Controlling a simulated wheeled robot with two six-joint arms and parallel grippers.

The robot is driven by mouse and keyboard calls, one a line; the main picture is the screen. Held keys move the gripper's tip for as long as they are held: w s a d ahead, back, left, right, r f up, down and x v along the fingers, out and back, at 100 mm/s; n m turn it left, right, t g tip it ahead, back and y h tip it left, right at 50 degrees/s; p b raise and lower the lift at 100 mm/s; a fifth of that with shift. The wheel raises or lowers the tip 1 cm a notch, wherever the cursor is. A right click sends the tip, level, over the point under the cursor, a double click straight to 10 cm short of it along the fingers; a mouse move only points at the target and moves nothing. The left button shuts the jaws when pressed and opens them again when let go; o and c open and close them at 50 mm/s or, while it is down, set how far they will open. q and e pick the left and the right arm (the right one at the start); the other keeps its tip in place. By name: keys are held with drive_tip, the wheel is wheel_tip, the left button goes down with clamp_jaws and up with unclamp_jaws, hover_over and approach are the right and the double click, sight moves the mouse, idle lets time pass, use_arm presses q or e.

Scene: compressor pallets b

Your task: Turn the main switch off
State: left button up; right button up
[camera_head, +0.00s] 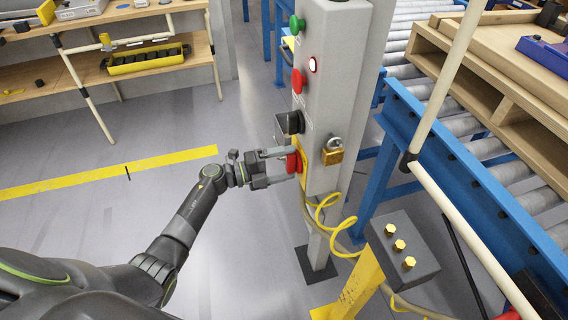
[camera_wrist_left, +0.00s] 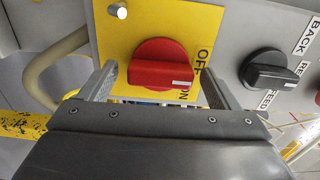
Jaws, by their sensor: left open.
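The main switch is a red rotary knob (camera_wrist_left: 160,64) on a yellow plate (camera_wrist_left: 122,42) with OFF and ON lettering. Its handle lies crosswise in the left wrist view, with the white mark at its right end beside the ON lettering. The knob also shows in the head view (camera_head: 293,162), low on the side of a grey control post (camera_head: 332,90). My left gripper (camera_head: 285,166) is open at the knob. In the left wrist view its fingers stand on either side of the knob, with visible gaps. My right gripper is not in view.
A black selector knob (camera_wrist_left: 271,69) marked BACK sits beside the yellow plate. Above it on the post are a red button (camera_head: 298,82) and a green button (camera_head: 297,25). A brass padlock (camera_head: 332,152) hangs on the post's front. A blue-framed roller conveyor (camera_head: 470,150) stands at right.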

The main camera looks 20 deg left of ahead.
use_arm(q)
drive_tip(key=b+v, duration=0.2)
drive_tip(key=v, duration=1.5)
drive_tip(key=shift+a, duration=0.2)
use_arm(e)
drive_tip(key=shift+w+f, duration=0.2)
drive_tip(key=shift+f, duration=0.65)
use_arm(q)
drive_tip(key=shift+s, duration=0.15)
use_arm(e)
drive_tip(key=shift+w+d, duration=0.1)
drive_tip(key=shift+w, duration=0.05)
